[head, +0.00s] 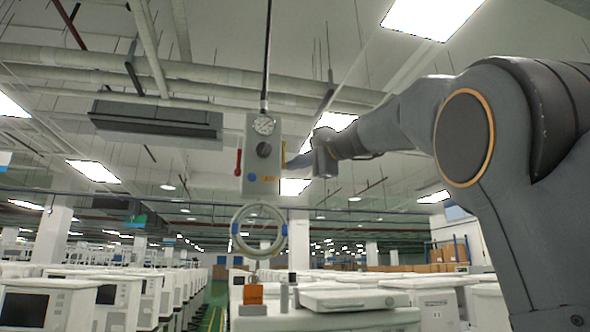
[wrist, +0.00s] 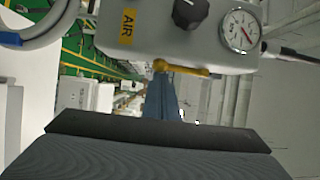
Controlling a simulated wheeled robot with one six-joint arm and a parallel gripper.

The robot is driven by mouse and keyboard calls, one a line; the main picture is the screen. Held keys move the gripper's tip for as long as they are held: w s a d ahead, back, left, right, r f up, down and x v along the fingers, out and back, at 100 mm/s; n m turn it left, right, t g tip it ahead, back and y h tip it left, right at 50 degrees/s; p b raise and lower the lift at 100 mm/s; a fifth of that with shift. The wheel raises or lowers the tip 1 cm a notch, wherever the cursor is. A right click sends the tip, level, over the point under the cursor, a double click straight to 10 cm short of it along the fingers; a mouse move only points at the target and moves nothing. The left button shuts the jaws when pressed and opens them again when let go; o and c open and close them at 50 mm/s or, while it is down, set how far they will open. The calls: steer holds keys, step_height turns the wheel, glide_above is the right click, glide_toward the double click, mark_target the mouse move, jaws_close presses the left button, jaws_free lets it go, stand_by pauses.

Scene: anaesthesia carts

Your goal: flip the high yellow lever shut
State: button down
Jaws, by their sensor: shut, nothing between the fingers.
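The yellow lever (wrist: 182,69) is on the side of a grey panel box (head: 263,178). In the wrist view it runs from a round pivot along the box's edge towards the gauge end. In the head view the lever (head: 284,154) is a thin upright strip on the box's right side. My gripper (head: 291,161) is shut and empty, reaching in from the right beside the lever. In the wrist view its blue fingers (wrist: 163,92) end close to the lever's pivot end. I cannot tell whether they touch it.
The box carries a gauge (head: 263,125), a black knob (head: 264,149) and a red lever (head: 238,162) on its left side. A coiled hose ring (head: 233,229) hangs below. White carts (head: 335,318) stand underneath. Open air surrounds the box's right side.

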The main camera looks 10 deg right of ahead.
steer(key=s+r+p, duration=0.1)
steer(key=s+r, duration=0.3)
steer(key=shift+s, duration=0.15)
stand_by(0.4)
stand_by(1.3)
steer(key=w+d+f+b, duration=0.2)
steer(key=d, duration=0.1)
steer(key=s+d+r, duration=0.4)
steer(key=s+r, duration=0.2)
steer(key=shift+s, duration=0.35)
stand_by(0.4)
